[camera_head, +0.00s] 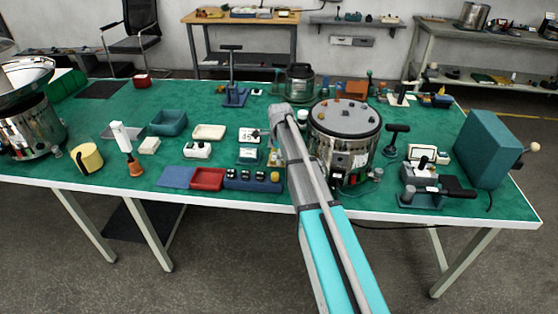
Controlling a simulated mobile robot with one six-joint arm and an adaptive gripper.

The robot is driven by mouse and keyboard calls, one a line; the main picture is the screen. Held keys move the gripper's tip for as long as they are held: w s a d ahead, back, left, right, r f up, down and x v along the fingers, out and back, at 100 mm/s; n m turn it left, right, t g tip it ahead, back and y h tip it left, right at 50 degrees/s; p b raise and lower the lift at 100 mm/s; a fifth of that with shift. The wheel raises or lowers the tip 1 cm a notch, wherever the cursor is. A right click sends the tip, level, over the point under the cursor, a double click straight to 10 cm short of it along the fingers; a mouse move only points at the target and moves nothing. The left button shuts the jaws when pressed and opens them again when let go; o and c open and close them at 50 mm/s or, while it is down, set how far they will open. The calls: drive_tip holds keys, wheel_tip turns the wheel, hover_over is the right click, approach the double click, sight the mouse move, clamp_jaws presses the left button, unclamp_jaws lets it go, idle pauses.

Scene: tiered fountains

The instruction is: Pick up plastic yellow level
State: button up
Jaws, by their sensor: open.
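I cannot clearly make out the yellow level. A small yellowish thing (275,157) shows on the green table just left of my arm, partly hidden, and I cannot tell whether it is the level. My gripper (268,136) is at the far end of my arm, over the middle of the table, small and mostly hidden by the wrist. It is open, and I see nothing held in it.
A big steel pot (343,150) stands right of my arm. A control box with knobs (252,180), a red tray (207,179) and a numbered card (247,135) lie left. Bare tabletop (70,118) shows left.

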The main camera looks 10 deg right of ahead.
idle(0.5)
drive_tip(key=c, duration=1.3)
drive_tip(key=shift+c, duration=0.2)
drive_tip(key=shift+r, duration=0.1)
wheel_tip(320, 180, up, 2)
drive_tip(key=p, duration=0.2)
drive_tip(key=shift+r+p, duration=0.25)
drive_tip(key=shift+p, duration=0.15)
drive_tip(key=s+r+p, duration=1)
drive_tip(key=s, duration=0.4)
drive_tip(key=shift+d+r, duration=0.2)
drive_tip(key=shift+d, duration=0.2)
